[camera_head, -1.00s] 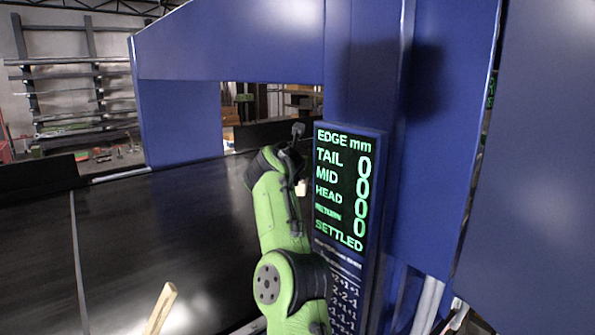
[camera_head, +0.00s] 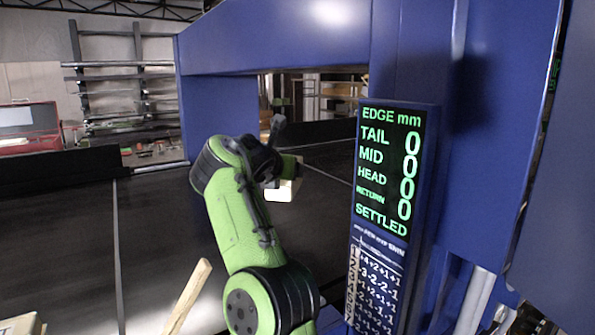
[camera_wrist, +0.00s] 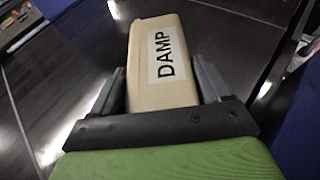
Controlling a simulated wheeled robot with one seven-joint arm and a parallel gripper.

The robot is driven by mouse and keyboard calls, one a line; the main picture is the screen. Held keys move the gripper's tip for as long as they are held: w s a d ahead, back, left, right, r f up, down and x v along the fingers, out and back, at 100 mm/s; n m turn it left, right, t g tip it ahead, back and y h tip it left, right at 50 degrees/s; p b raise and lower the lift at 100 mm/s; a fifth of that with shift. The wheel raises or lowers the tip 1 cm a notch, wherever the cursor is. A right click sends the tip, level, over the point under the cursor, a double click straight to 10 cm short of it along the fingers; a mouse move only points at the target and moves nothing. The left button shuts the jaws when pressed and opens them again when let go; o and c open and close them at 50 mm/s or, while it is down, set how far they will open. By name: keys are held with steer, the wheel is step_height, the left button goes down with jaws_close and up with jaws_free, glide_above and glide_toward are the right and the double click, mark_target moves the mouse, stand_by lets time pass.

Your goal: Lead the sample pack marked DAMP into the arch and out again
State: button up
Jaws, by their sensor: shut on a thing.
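The sample pack (camera_wrist: 165,50) is a tan block with a white label reading DAMP, seen in the wrist view. My gripper (camera_wrist: 162,85) is shut on it, with one dark finger along each side. In the head view the pack (camera_head: 283,189) shows only in part, pale, beyond my green wrist. My arm hides the rest of it and most of the gripper. The blue arch (camera_head: 222,112) spans the black belt (camera_head: 160,215). The pack is near the arch opening; I cannot tell if any of it is inside.
A display (camera_head: 385,170) on the arch's right post reads EDGE mm, TAIL, MID, HEAD and RETURN with zeros, and SETTLED. A wooden piece (camera_head: 188,296) sticks up at the lower front. Open belt lies left of my arm.

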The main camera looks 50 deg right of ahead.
steer(key=w+a+p, duration=0.2)
steer(key=a, duration=0.9)
steer(key=w+a+p, duration=0.2)
steer(key=w+a, duration=0.1)
steer(key=a, duration=0.7)
steer(key=shift+a+p, duration=0.4)
